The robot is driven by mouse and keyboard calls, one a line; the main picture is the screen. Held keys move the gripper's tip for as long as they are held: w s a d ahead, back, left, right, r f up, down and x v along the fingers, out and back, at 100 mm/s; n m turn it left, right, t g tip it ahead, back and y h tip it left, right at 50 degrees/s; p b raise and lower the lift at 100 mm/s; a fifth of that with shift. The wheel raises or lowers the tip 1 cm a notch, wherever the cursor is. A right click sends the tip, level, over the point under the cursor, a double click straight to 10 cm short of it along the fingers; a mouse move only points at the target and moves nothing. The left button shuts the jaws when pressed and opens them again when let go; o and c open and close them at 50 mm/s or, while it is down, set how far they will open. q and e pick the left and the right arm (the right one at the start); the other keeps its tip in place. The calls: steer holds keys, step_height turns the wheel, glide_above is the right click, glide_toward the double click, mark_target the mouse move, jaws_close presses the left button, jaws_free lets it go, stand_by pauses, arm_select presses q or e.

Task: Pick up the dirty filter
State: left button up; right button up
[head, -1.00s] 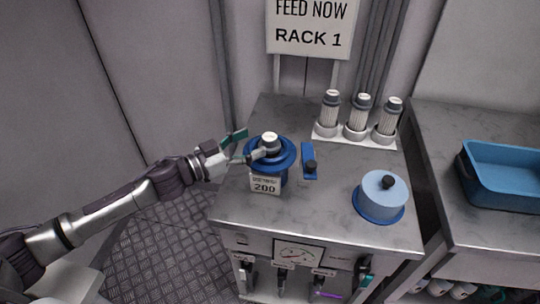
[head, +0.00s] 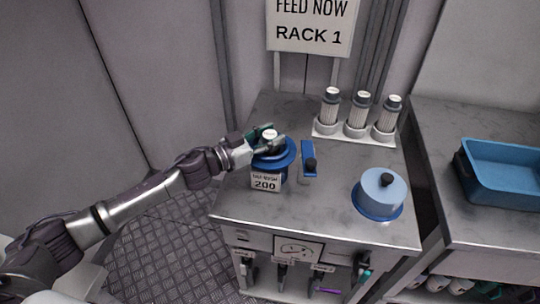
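The filter in the blue housing (head: 288,160) shows only its grey cap with a round white top (head: 270,134); its body is hidden inside the housing, so I cannot see whether it is dirty. My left gripper (head: 271,142) is at this cap, with its fingers around it. At this size I cannot tell whether they are closed on it or still a little apart. The cap sits at about the housing's rim level. My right gripper is not in view.
Three pale filters with grey caps (head: 358,112) stand in a white holder (head: 354,139) at the back. A blue lid with a black knob (head: 382,190) lies at right. A blue tray (head: 505,168) sits on the right counter.

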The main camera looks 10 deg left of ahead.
arm_select(q)
jaws_close()
steer(key=shift+r, duration=0.1)
